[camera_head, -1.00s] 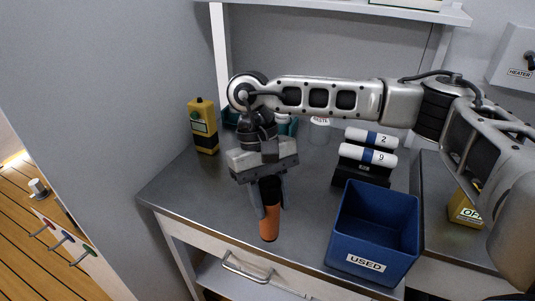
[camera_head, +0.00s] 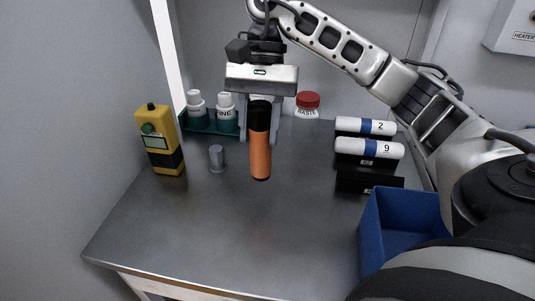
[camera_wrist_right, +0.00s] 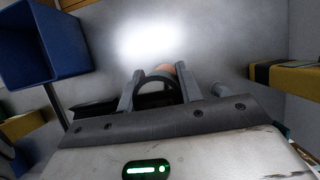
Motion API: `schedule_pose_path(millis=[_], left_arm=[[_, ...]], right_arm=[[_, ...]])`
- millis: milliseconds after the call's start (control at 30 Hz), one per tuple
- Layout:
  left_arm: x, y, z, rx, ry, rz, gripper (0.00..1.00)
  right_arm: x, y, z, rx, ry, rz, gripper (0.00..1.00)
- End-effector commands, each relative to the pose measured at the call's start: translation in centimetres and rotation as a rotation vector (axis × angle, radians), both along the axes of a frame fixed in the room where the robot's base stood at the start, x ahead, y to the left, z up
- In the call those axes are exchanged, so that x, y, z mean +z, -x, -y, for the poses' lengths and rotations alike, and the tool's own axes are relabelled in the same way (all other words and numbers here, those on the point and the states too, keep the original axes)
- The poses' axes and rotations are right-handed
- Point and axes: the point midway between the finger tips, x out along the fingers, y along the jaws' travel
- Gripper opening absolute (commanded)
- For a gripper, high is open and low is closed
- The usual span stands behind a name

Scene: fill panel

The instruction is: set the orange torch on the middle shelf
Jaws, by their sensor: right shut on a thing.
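The orange torch (camera_head: 260,155) has an orange body and a black upper part. It hangs nearly upright, orange end down, in front of the bottles. My right gripper (camera_head: 260,138) points down and is shut on the torch's black part, a finger on each side. In the right wrist view the torch (camera_wrist_right: 165,69) shows between the fingers, largely hidden. The torch seems clear of the worktop; its exact height is hard to tell. No middle shelf can be made out in the current views. My left gripper is not in view.
The grey worktop (camera_head: 190,240) is clear in front. A yellow device (camera_head: 160,140), a small grey cylinder (camera_head: 217,158), a teal bottle rack (camera_head: 195,124) and a red-capped waste jar (camera_head: 307,105) stand around. Labelled rolls (camera_head: 368,148) and a blue bin (camera_head: 373,235) are at the right.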

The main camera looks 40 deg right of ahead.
Motion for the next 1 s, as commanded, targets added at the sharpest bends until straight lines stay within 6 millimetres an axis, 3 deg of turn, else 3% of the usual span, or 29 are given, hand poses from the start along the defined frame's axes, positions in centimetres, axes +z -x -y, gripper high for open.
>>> schedule_pose_path(millis=[100,333,533,933,967,1000], left_arm=[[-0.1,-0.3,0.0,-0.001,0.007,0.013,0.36],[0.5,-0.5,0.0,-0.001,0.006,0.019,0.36],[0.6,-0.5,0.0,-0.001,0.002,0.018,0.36],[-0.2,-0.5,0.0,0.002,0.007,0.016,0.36],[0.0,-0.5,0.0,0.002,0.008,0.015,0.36],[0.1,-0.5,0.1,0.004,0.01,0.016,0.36]], right_arm=[[-2.3,0.0,-0.1,0.003,-0.003,-0.002,0.02],[-3.9,0.0,0.0,0.004,-0.002,0.001,0.02],[-6.6,0.0,0.0,0.003,-0.001,0.0,0.02],[-7.4,-0.1,-0.1,0.004,-0.001,0.004,0.02],[-7.2,0.0,0.0,0.005,0.0,0.002,0.44],[-7.2,0.0,0.0,0.005,0.0,0.002,0.55]])
